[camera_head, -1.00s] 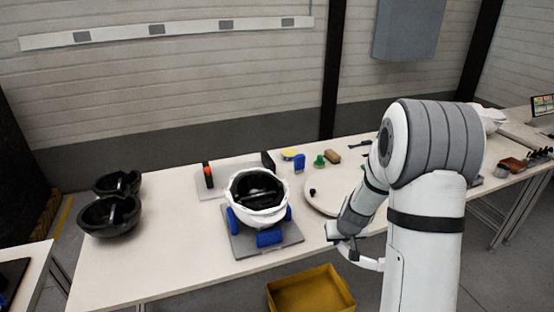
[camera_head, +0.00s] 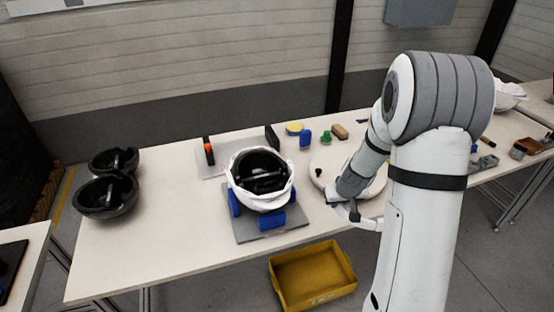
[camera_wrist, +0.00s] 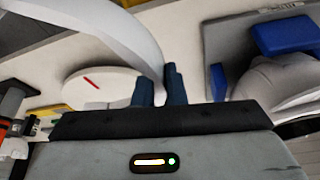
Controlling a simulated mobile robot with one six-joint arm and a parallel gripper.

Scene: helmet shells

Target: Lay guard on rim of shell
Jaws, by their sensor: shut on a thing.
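The white shell (camera_head: 262,200) sits open side up, with a black inside, on blue blocks over a grey plate (camera_head: 241,228). In the wrist view the pale rounded shell (camera_wrist: 275,82) shows at the right, partly cut off, beside a blue block. My gripper (camera_head: 345,208) is to the right of the shell, above the table's front edge. In the wrist view my gripper (camera_wrist: 158,88) is shut on the guard, a white curved strip (camera_wrist: 112,32) that arcs up to the left. The guard (camera_head: 367,224) shows small in the head view, apart from the shell.
Two black bowl-like shells (camera_head: 107,194) stand at the table's left. A white round disc (camera_head: 325,168) lies behind my gripper. Small coloured items (camera_head: 305,139) lie at the back. A yellow bin (camera_head: 312,278) stands below the front edge.

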